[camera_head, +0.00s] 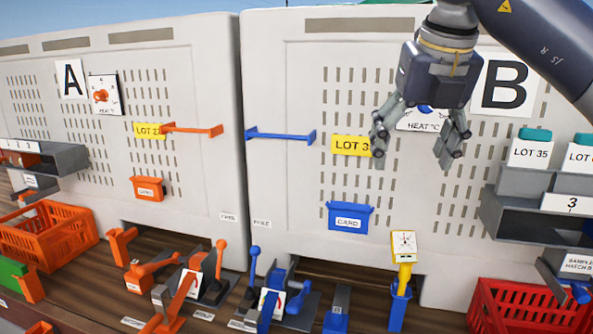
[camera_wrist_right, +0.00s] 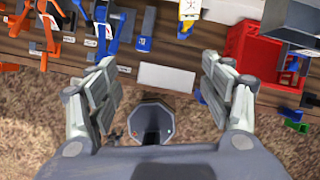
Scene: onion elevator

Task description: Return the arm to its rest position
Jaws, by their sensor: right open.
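My right gripper (camera_head: 420,140) hangs from the arm that comes in at the top right of the head view. It is open and empty, in front of the panel marked B (camera_head: 505,85), covering part of the heat dial and the end of the yellow LOT 3 label (camera_head: 350,145). In the right wrist view its two fingers (camera_wrist_right: 160,95) are spread wide with nothing between them. Below them show the bench edge and a brown floor. My left gripper is not in view.
Blue levers (camera_head: 254,255) and orange levers (camera_head: 220,260) stand along the bench. A yellow-topped dial tool (camera_head: 404,245) sits in a blue holder. A red crate (camera_head: 520,305) is at the right, an orange crate (camera_head: 45,235) at the left. Grey shelves (camera_head: 515,215) jut out at the right.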

